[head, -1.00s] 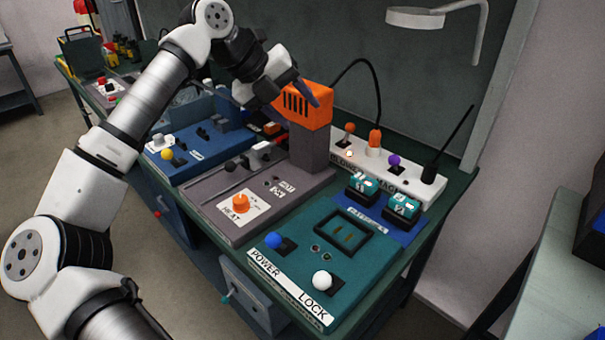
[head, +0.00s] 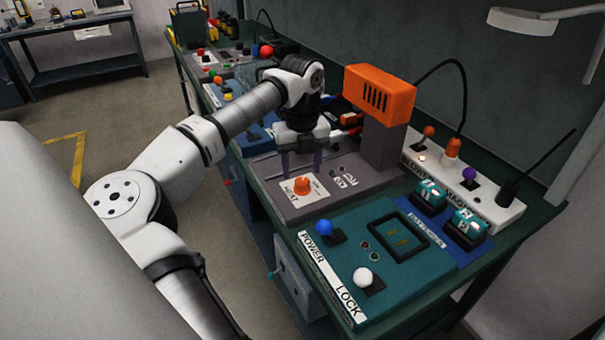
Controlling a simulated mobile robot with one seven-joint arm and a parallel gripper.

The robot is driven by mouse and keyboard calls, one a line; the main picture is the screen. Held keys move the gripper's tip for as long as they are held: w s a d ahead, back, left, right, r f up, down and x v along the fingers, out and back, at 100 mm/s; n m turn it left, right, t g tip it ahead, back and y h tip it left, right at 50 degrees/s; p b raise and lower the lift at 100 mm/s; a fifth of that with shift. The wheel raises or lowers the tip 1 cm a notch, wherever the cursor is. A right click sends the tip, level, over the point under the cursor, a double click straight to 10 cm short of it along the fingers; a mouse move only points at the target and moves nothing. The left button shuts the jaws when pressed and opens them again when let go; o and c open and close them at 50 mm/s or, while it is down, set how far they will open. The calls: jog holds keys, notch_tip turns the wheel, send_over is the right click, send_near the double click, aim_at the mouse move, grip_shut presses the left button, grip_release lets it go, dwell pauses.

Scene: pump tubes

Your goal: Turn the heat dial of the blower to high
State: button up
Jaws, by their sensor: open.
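The orange heat dial (head: 303,186) sits on a white plate marked HEAT (head: 318,191), at the front of the grey blower base (head: 365,187). The orange blower head (head: 379,94) stands on a grey post at the back of that base. My gripper (head: 302,168) points down with its two fingers apart, one to each side, and nothing between them. In the picture its fingertips are just above and behind the dial. I cannot tell how high they are over the panel or whether they touch anything.
A teal panel (head: 395,281) with a blue power knob (head: 324,228) and a white lock knob (head: 362,277) lies to the right. A white strip (head: 488,205) with several knobs stands behind. The blower post (head: 383,147) rises close to my gripper's right.

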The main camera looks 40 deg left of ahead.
aim_at(302, 181)
jog(key=shift+f, duration=1.65)
jog(key=c, duration=1)
